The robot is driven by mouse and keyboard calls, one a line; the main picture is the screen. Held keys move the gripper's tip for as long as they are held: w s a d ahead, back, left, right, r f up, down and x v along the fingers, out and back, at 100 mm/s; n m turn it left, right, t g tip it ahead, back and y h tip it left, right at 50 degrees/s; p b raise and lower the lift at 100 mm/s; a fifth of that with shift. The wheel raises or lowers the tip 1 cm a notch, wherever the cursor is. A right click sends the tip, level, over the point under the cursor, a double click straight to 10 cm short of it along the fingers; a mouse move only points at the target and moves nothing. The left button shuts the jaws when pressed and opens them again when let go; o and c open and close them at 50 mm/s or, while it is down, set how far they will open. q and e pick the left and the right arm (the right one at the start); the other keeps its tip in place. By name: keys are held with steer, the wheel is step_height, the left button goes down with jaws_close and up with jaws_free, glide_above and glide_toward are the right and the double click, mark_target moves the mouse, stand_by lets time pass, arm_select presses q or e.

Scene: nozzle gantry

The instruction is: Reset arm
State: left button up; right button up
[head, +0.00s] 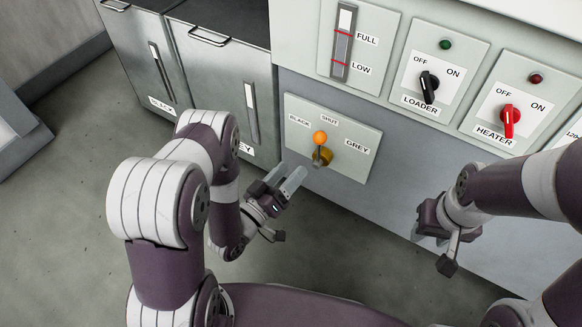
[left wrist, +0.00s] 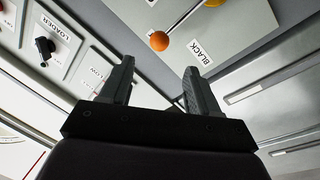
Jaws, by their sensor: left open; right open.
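My left gripper (head: 284,183) is open and empty, in front of the panel and a little below and left of the orange-knobbed selector lever (head: 320,138). In the left wrist view its two fingers (left wrist: 158,88) stand apart with nothing between them. The lever's orange ball (left wrist: 159,41) shows beyond the fingers, apart from them. In the head view the lever points up toward SHUT, between BLACK and GREY. My right gripper (head: 440,240) is at the right, low in front of the cabinet; it is open, and nothing shows in it.
The loader switch (head: 429,85) with a green lamp and the red heater switch (head: 509,118) with a red lamp sit on the upper panel. A level gauge (head: 342,42) is left of them. Two grey bins (head: 225,75) stand at the left. Floor is clear in front.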

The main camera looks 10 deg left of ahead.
arm_select(q)
steer(key=s+a+f+m+g+y, duration=0.1)
steer(key=s+a+f+g+y, duration=0.15)
steer(key=f+g, duration=0.3)
steer(key=s+a+f+m+g+y, duration=0.1)
steer(key=f+g+y, duration=0.25)
steer(key=f, duration=0.25)
steer(key=s+a+r+g+y+p, duration=0.1)
steer(key=s+a+r+g+p, duration=0.15)
steer(key=s+r+g, duration=0.4)
steer(key=s+a+r+g+y+p, duration=0.1)
steer(key=s+a+r+g+p, duration=0.15)
steer(key=r, duration=0.65)
step_height(320, 180, up, 49)
steer(key=d+t+p, duration=0.2)
steer(key=p, duration=3.8)
steer(key=shift+w+d+p, duration=0.15)
steer(key=shift+w+p, duration=0.1)
steer(key=shift+p, duration=0.05)
